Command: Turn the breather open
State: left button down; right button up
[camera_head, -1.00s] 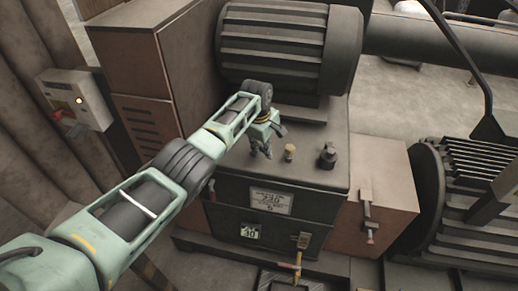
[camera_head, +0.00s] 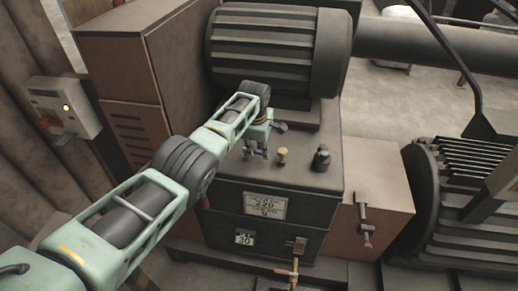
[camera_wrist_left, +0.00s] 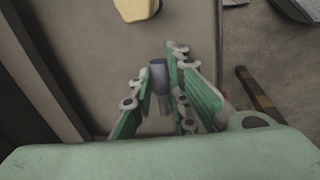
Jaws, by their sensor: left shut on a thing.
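The dark tank top (camera_head: 285,177) carries several small fittings in a row. My left gripper (camera_head: 256,153) stands at the leftmost one, pointing down, with its fingers closed around it. In the left wrist view my left gripper (camera_wrist_left: 160,92) is shut on a small grey-blue cylindrical fitting (camera_wrist_left: 158,76), which seems to be the breather. The fingers hide most of it, and its turned position cannot be told. My right gripper does not show.
A yellow cap (camera_head: 282,155) stands close to the right of my left gripper, and a black capped fitting (camera_head: 321,159) stands beyond it. A large ribbed motor (camera_head: 270,45) rises behind. A valve handle (camera_head: 364,225) sticks out at the right.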

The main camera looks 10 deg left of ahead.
pick_arm(q)
jog(key=c, duration=1.7)
grip_release()
jog(key=shift+r, duration=0.1)
jog(key=r, duration=0.4)
jog(key=s+r, duration=0.1)
jog(key=r, duration=0.2)
jog(key=s+r, duration=0.1)
jog(key=r, duration=0.3)
jog(key=shift+s+a+r, duration=0.15)
jog(key=shift+r, duration=0.2)
jog(key=shift+f, duration=0.1)
